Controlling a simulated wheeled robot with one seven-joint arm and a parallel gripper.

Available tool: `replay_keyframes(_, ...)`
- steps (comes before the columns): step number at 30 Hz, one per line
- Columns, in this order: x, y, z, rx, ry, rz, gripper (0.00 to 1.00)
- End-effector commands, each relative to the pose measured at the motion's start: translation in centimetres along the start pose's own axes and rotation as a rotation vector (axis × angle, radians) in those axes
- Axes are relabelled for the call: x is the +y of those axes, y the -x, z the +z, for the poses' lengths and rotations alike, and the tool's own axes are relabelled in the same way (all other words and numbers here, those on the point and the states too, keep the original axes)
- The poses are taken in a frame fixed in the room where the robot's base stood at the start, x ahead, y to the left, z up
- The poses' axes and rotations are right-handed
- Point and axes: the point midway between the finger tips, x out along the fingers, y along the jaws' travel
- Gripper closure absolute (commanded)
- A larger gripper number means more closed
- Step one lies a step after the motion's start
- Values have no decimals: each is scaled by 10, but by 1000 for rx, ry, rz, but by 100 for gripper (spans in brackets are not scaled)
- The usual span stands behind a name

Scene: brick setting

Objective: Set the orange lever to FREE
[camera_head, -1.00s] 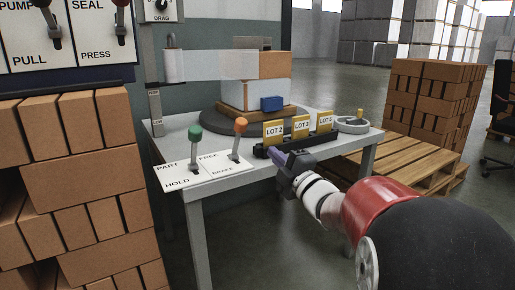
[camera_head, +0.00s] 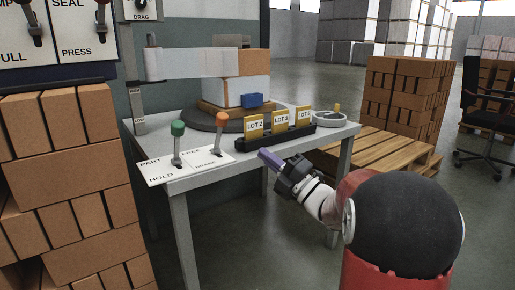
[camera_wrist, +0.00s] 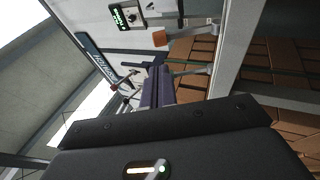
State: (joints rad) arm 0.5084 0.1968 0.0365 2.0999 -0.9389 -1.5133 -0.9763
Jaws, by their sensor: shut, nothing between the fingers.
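The orange lever (camera_head: 222,119) stands on a white plate (camera_head: 200,167) at the front of the grey table. Its plate has a FREE label at the back and a BRAKE label in front, partly covered by the levers. The shaft foot is near the BRAKE label and the knob tilts slightly right; I cannot tell its exact setting. My gripper (camera_head: 268,158) is shut and empty, in front of the table edge, right of the lever and apart from it. In the wrist view, its purple fingers (camera_wrist: 158,88) are together, and an orange knob (camera_wrist: 159,38) shows beyond them.
A green lever (camera_head: 178,128) stands just left, by PART and HOLD labels. A black rack (camera_head: 285,137) with yellow LOT cards is behind my gripper. A round turntable (camera_head: 203,121) carries wrapped boxes. Stacked bricks (camera_head: 75,205) flank the left; a pallet (camera_head: 385,155) lies right.

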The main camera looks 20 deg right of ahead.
Motion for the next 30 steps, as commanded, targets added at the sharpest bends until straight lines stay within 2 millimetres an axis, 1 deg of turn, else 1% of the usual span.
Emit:
replay_keyframes(1, 2, -10, -1, 2, -1, 1, 100)
replay_keyframes(9, 2, -69, 0, 2, -2, 2, 100)
replay_keyframes(15, 1, -104, 0, 0, -3, 1, 100)
replay_keyframes(18, 1, -114, 0, -1, -2, 1, 100)
replay_keyframes(21, 1, -121, 0, -1, -1, 1, 100)
replay_keyframes(30, 0, -123, 0, -1, -1, 0, 100)
